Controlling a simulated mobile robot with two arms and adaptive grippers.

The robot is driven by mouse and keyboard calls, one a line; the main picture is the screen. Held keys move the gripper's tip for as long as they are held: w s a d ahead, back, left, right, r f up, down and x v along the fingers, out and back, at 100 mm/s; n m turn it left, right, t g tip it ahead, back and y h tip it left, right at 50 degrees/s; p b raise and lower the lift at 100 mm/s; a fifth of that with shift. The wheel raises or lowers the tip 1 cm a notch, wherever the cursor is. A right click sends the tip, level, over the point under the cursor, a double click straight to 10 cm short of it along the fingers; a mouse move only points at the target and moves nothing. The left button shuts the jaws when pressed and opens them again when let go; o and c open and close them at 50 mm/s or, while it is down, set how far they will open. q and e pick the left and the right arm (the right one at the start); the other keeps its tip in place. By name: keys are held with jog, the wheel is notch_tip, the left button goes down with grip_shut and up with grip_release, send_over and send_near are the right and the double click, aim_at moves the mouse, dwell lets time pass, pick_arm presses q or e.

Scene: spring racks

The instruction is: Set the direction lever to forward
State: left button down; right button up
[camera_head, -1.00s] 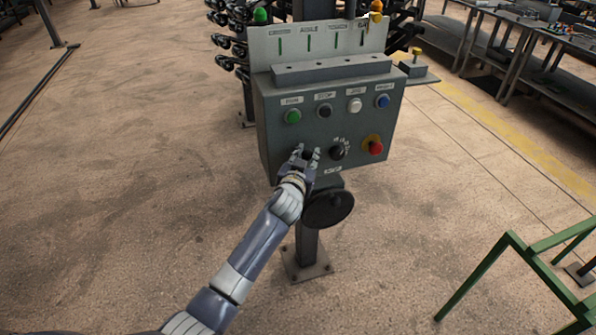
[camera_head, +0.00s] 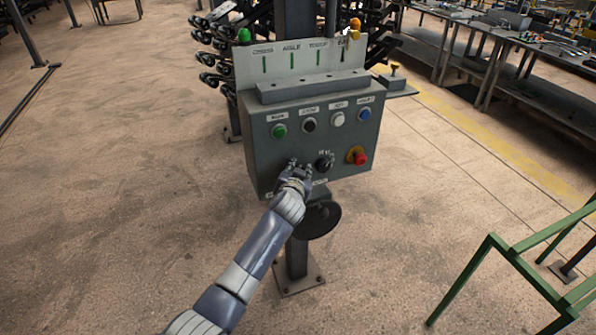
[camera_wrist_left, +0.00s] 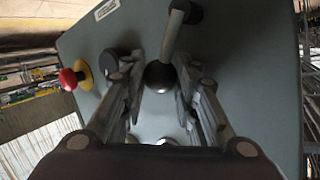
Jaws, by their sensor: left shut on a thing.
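The direction lever (camera_wrist_left: 172,38) shows in the left wrist view as a light metal rod with a black ball knob (camera_wrist_left: 160,76), on the grey panel face of the control box (camera_head: 262,165). My left gripper (camera_head: 300,167) is at the lower left of the panel in the head view and covers the lever there. In the left wrist view my gripper (camera_wrist_left: 160,70) has one finger on each side of the ball knob and is shut on it. The rod runs from the knob up to a dark pivot. My right gripper is in neither view.
Beside the gripper are a black rotary knob (camera_head: 325,162) and a red emergency button (camera_head: 360,158). Green, black, white and blue buttons sit above. A round black disc (camera_head: 318,220) is below the box. A green frame (camera_head: 500,262) stands at right; the floor at left is clear.

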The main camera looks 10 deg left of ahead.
pick_arm(q)
jog(key=c, duration=1.5)
grip_release()
jog(key=shift+w, duration=0.1)
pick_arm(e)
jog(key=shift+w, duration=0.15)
pick_arm(q)
jog(key=v, duration=1.2)
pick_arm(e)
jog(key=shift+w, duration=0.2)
